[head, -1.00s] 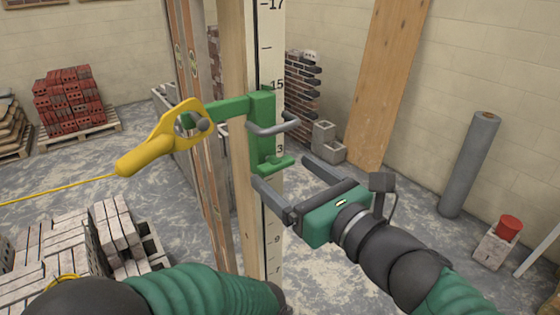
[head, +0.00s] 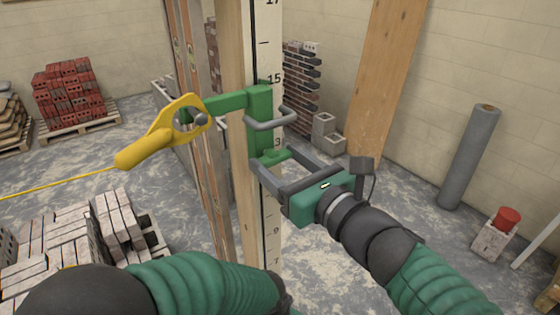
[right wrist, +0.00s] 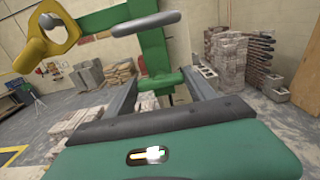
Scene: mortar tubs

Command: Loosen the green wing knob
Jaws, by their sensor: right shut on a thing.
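The green wing knob (head: 278,154) sits low on a green clamp bracket (head: 259,110) on the marked wooden post (head: 236,190). My right gripper (head: 275,161) reaches in from the right, with its two fingers on either side of the knob, shut on it. In the right wrist view the knob (right wrist: 162,83) shows between the finger ends, below the bracket (right wrist: 150,45). A grey bar handle (head: 270,119) sticks out just above. My left arm crosses the bottom of the head view; its gripper is out of view.
A yellow hook-like holder (head: 165,133) with a line hangs on the bracket's left end. Brick stacks (head: 75,235) stand at lower left and a red brick pallet (head: 70,90) at back left. A grey roll (head: 468,155) leans at right.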

